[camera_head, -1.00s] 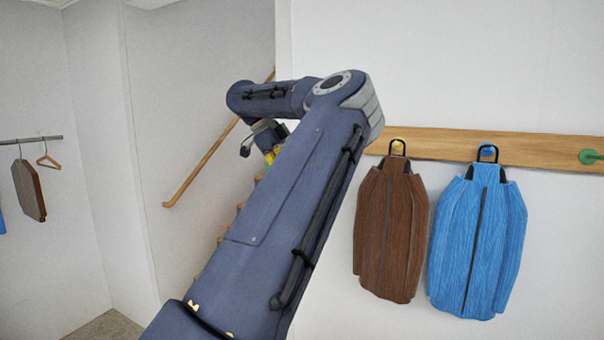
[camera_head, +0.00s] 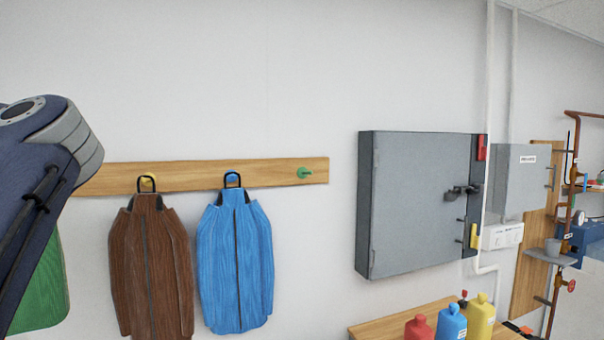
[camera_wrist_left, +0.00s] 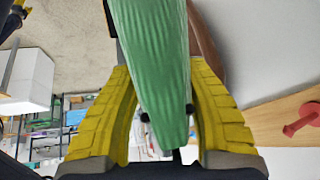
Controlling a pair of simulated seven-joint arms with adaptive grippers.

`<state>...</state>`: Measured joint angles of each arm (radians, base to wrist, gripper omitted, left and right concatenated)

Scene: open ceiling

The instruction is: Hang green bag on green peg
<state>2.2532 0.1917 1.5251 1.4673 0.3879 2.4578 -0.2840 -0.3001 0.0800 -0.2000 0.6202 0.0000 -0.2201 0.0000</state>
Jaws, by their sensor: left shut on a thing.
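The green bag (camera_head: 42,288) shows partly at the left edge of the head view, behind my left arm. In the left wrist view the green bag (camera_wrist_left: 155,55) fills the space between the yellow fingers of my left gripper (camera_wrist_left: 163,105), which is shut on it. The gripper itself is hidden in the head view. The green peg (camera_head: 304,173) is bare, at the right end of the wooden rail (camera_head: 270,172). The bag is apart from this peg, well to its left in the picture. My right gripper is not in view.
A brown bag (camera_head: 152,265) and a blue bag (camera_head: 235,262) hang between my left arm and the green peg. A grey cabinet (camera_head: 415,200) is right of the rail. Bottles (camera_head: 452,322) stand lower right. A red peg (camera_wrist_left: 300,120) shows in the wrist view.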

